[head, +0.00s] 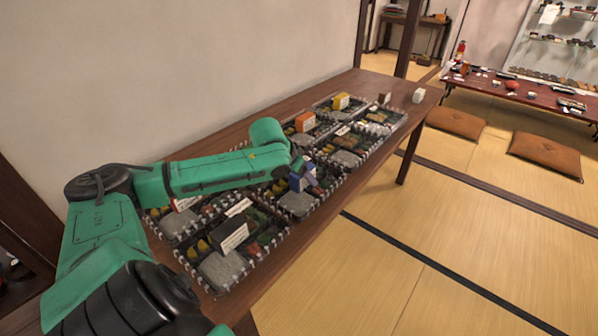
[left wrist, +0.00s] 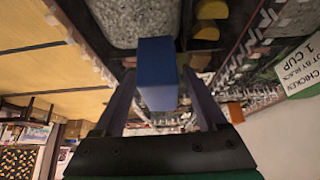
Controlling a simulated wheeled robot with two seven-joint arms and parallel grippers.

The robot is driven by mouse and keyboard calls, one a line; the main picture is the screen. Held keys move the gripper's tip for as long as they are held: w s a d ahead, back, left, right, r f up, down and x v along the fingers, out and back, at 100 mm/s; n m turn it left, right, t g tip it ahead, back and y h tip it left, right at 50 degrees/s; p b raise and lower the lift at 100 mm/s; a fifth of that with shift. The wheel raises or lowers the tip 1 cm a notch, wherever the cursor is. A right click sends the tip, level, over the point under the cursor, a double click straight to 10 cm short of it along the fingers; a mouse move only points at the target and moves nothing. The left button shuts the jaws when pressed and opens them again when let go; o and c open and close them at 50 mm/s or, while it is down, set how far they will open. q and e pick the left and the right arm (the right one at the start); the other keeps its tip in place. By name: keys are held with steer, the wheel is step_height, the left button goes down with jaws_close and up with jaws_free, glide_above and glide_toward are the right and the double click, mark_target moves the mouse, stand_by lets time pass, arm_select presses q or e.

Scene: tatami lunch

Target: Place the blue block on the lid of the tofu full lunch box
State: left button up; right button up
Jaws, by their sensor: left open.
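The blue block (head: 296,183) stands on one of the lunch boxes in the middle of the long wooden table. In the left wrist view the blue block (left wrist: 157,75) is between the two fingers of my left gripper (left wrist: 160,98), with a gap showing beside it. The gripper is open around the block, and in the head view my left gripper (head: 304,168) partly hides it. The lunch boxes have clear lids and grey patches. I cannot tell which box is the tofu full one, as its label is not readable. My right gripper is not in view.
An orange block (head: 305,122) and a yellow block (head: 341,101) stand on farther boxes. A dark block (head: 229,233) stands on a near box. A white block (head: 418,96) is at the table's far end. A card reading "chicken" (left wrist: 300,65) is close by in the left wrist view.

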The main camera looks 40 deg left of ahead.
arm_select(q)
steer(key=shift+s+a+r, duration=0.2)
steer(key=shift+s+r, duration=0.1)
steer(key=shift+r, duration=0.25)
steer(key=p+v, duration=0.3)
steer(key=v, duration=0.7)
steer(key=shift+s+d+r, duration=0.2)
steer(key=shift+r, duration=0.1)
